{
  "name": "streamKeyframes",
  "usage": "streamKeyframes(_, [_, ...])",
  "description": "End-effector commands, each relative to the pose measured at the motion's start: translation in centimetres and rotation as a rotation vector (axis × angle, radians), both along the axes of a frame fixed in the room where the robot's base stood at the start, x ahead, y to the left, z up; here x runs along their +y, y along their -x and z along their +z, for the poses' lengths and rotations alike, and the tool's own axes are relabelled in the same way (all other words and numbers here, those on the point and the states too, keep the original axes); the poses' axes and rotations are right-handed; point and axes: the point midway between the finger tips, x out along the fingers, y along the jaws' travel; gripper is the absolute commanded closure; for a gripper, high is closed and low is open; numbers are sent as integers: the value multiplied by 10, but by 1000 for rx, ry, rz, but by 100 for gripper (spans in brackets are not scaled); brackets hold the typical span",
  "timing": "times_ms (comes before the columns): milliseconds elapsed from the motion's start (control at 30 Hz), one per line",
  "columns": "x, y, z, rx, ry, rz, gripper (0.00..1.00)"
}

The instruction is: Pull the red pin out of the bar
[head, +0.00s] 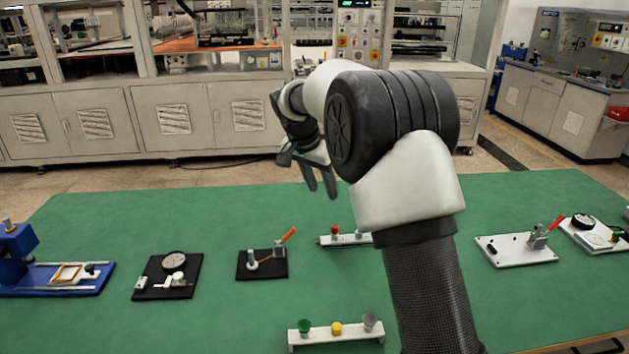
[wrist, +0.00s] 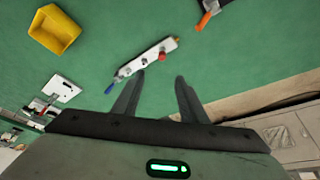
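The red pin (head: 335,229) stands in a small white bar (head: 346,241) on the green table in the head view. The bar's right part is hidden behind my arm. In the wrist view the red pin (wrist: 162,57) sits near one side of the white bar (wrist: 147,59), with a grey knob close by and a blue piece (wrist: 109,90) at the far end. My gripper (head: 321,191) hangs in the air beyond the bar, above the table. In the wrist view my gripper (wrist: 161,76) is open with nothing between its fingers, and the red pin shows just past the fingertips.
A white bar (head: 312,337) with green, yellow and grey knobs stands at the front. A black plate with an orange-handled clamp (head: 263,264) lies left of the pin's bar; a dial gauge plate (head: 168,277) is further left. A yellow bin (wrist: 55,30) shows in the wrist view.

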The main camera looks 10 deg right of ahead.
Motion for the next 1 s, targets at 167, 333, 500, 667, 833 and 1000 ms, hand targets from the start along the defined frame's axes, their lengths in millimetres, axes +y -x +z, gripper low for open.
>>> streamKeyframes(167, [2,-10,-15,-3,3,-27,61])
streamKeyframes(333, [-5,-15,-35,-1,2,-28,61])
streamKeyframes(500, [-14,-24,-65,-1,2,-26,61])
streamKeyframes(667, [-23,-32,-95,0,2,-26,61])
streamKeyframes(833, [-32,-41,-126,0,1,-27,61])
streamKeyframes(1000, [-39,-49,-152,-1,2,-26,61])
